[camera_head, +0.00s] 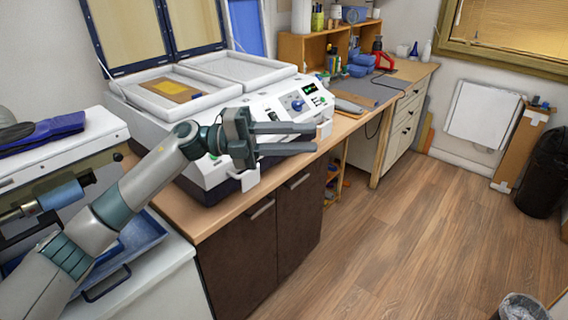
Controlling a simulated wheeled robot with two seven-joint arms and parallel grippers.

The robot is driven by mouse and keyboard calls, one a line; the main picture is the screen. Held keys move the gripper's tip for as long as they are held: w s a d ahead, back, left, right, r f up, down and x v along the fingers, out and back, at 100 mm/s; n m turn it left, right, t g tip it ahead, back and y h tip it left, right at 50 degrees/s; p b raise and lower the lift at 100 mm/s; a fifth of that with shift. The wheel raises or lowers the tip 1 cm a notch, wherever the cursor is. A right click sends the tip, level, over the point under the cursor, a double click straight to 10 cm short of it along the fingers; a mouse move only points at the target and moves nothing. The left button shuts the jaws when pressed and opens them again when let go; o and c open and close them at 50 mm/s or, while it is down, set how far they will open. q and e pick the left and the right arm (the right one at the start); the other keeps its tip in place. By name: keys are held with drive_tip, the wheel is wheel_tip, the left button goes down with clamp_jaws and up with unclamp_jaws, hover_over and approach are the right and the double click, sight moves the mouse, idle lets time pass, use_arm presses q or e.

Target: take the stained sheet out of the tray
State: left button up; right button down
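A tan-orange sheet with a darker brown patch (170,90) lies in the left white-rimmed tray (140,103) on top of the white forming machine. My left gripper (314,137) is in front of the machine, to the right of the sheet and lower in the picture. Its two fingers point right with a gap between them, and nothing shows between them. It is apart from the sheet. My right gripper is not in view.
The machine's raised lid frames (135,35) stand behind the trays. A second, pale tray (238,67) lies right of the first. The control panel (305,97) is at the machine's front. A wooden shelf (293,48) and tools stand farther right.

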use_arm(q)
drive_tip(key=s+a+r+m+g+y, duration=0.2)
drive_tip(key=s+a+r+m+y, duration=0.2)
drive_tip(key=s+a+m+y, duration=0.25)
drive_tip(key=s+a+r+t+y, duration=0.1)
drive_tip(key=a+r+y, duration=0.2)
drive_tip(key=a, duration=0.3)
drive_tip(key=s+a+r+n+t+y+p, duration=0.1)
drive_tip(key=a+r+y, duration=0.2)
drive_tip(key=a+y, duration=0.2)
drive_tip(key=s+a+r+n+t+y, duration=0.1)
drive_tip(key=a+r+t+y, duration=0.1)
drive_tip(key=a, duration=0.7)
drive_tip(key=shift+s+a+r+y, duration=0.25)
drive_tip(key=shift+s+r+y, duration=0.15)
drive_tip(key=shift+r+y, duration=0.4)
drive_tip(key=shift+w, duration=0.1)
